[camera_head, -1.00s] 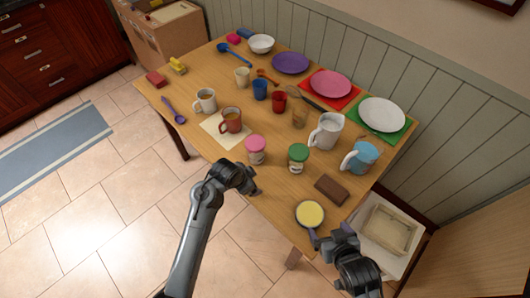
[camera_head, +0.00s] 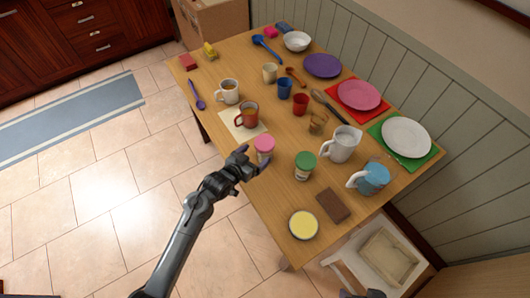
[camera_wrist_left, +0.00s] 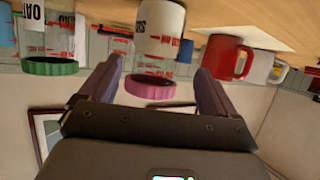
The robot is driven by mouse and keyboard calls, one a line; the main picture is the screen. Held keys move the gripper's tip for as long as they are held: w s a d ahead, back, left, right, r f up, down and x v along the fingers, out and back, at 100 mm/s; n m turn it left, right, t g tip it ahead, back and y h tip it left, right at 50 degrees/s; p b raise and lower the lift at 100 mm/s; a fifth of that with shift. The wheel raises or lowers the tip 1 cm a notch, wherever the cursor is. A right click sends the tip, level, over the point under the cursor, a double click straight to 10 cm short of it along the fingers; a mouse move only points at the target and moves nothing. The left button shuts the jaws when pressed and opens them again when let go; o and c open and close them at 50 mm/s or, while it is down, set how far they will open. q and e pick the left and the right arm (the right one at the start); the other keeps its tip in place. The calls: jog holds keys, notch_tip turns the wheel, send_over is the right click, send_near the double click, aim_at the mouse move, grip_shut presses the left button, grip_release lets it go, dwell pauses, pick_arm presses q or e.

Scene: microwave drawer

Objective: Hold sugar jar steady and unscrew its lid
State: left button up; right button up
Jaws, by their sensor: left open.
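The jar with a pink lid, which I take for the sugar jar, stands upright near the table's front edge in the head view (camera_head: 264,152). It also shows upside down in the left wrist view (camera_wrist_left: 160,32), its label partly readable and its pink lid (camera_wrist_left: 150,88) on. My left gripper (camera_head: 252,161) is open beside the jar, on its near side. In the left wrist view its two fingers (camera_wrist_left: 158,75) stand on either side of the jar's line, apart from it as far as I can tell.
A jar with a green lid (camera_head: 304,167) stands to the right. A red-brown mug (camera_head: 247,115) sits behind left on a cream mat (camera_head: 232,132). A brown block (camera_head: 333,205) and a yellow-topped round container (camera_head: 303,224) lie near the front right. A white jug (camera_head: 343,144) stands farther back.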

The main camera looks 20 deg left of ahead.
aim_at(260, 153)
pick_arm(q)
jog(key=x, duration=0.1)
jog(key=b+x, duration=0.1)
jog(key=x, duration=0.3)
jog(key=shift+s+d, duration=0.1)
jog(key=shift+d, duration=0.25)
jog(key=shift+w+f, duration=0.1)
jog(key=shift+w, duration=0.4)
jog(key=shift+d, duration=0.1)
jog(key=c, duration=1.3)
jog(key=shift+r+p, duration=0.95)
jog(key=shift+r, duration=4.1)
